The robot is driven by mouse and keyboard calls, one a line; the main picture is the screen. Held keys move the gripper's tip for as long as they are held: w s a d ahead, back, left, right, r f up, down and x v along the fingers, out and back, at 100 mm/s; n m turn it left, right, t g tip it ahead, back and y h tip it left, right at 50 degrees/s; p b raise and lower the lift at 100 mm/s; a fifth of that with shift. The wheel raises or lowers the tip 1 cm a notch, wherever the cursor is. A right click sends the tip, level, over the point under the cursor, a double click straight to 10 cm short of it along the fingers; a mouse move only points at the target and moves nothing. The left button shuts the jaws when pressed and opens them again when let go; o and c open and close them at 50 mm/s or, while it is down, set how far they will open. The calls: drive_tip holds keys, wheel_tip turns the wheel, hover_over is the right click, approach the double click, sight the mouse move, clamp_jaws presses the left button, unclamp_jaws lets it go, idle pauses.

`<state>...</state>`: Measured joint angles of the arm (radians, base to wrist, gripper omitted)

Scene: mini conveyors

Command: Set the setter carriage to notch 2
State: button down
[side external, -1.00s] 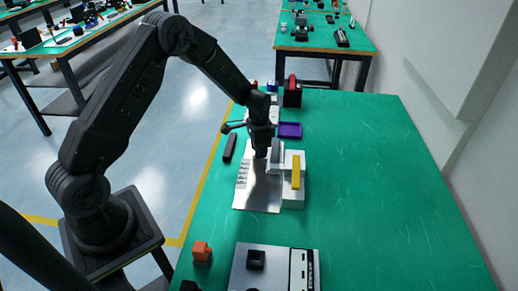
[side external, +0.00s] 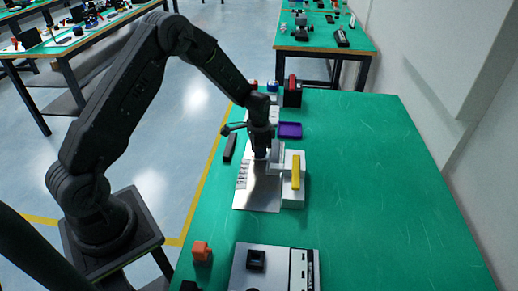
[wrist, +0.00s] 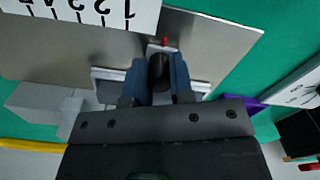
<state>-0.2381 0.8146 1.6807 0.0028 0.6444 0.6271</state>
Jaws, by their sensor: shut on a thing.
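The setter carriage (wrist: 152,48) is a small pale block with a red pointer, on a bare metal plate (wrist: 225,45). My gripper (wrist: 157,80) is shut on its dark upright knob (wrist: 158,66), with one blue-grey finger on each side. The white number scale (wrist: 85,12) lies at the upper left of the wrist view, its numerals upside down. The red pointer is to the right of the scale's visible end there. In the side view my gripper (side external: 261,153) is low over the plate (side external: 260,195), and the carriage is largely hidden behind it.
A white block with a yellow bar (side external: 296,172) stands right of the plate. A purple tray (side external: 290,130) and a dark red-topped box (side external: 292,92) are behind. An orange block (side external: 201,252) and a grey device (side external: 275,270) are in front. The right side of the green table is clear.

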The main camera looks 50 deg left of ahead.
sight(257, 170)
drive_tip(key=s+d, duration=0.4)
drive_tip(key=shift+w, duration=0.1)
drive_tip(key=shift+a, duration=0.1)
drive_tip(key=c, duration=1.3)
unclamp_jaws()
drive_tip(key=shift+r, duration=0.1)
wheel_tip(257, 170, up, 14)
drive_tip(key=shift+f, duration=0.15)
